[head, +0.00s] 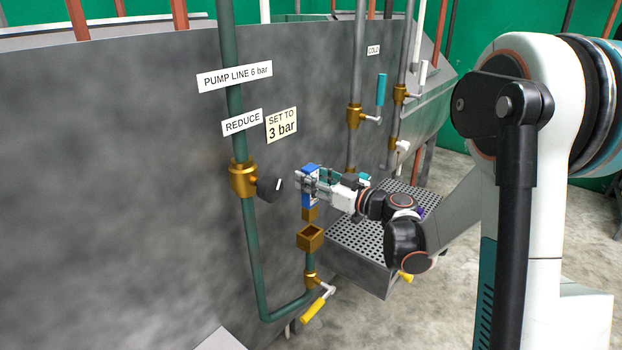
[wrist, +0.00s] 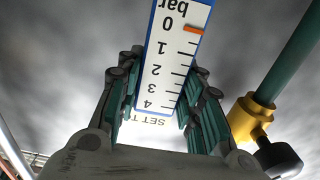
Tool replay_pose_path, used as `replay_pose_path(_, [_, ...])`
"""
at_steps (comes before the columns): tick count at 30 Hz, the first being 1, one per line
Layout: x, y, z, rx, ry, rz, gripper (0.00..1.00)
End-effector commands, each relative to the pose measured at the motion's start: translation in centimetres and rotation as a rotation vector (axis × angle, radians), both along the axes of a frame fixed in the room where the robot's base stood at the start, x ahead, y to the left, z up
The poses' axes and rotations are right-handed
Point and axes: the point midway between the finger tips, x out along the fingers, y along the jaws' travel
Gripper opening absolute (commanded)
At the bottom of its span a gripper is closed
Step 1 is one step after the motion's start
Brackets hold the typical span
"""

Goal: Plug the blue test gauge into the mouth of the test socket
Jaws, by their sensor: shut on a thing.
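The blue test gauge (head: 309,188) is held upright in my gripper (head: 312,186), with its brass plug (head: 310,213) pointing down. In the wrist view the gauge (wrist: 172,60) shows a white scale marked in bar and an orange pointer near 0. My gripper (wrist: 163,100) is shut on it, with a finger at each side. The test socket (head: 310,237) is a square brass cup with an open mouth, on top of a green pipe. The plug is above the mouth and apart from it, with a small gap between. The gauge's lower end is out of the wrist view.
A brass reducing valve with a black knob (head: 270,187) is close left of the gauge. A yellow-handled valve (head: 313,308) sits below the socket. A perforated metal step (head: 362,240) stands to the right. The grey drum wall (head: 120,200) is behind.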

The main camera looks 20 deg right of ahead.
Motion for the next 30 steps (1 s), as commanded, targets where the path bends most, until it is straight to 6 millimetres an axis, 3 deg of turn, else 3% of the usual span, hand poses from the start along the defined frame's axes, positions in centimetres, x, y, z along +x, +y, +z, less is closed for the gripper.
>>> replay_pose_path(30, [0.0, 0.0, -5.7, 0.0, 0.0, 0.0, 0.11])
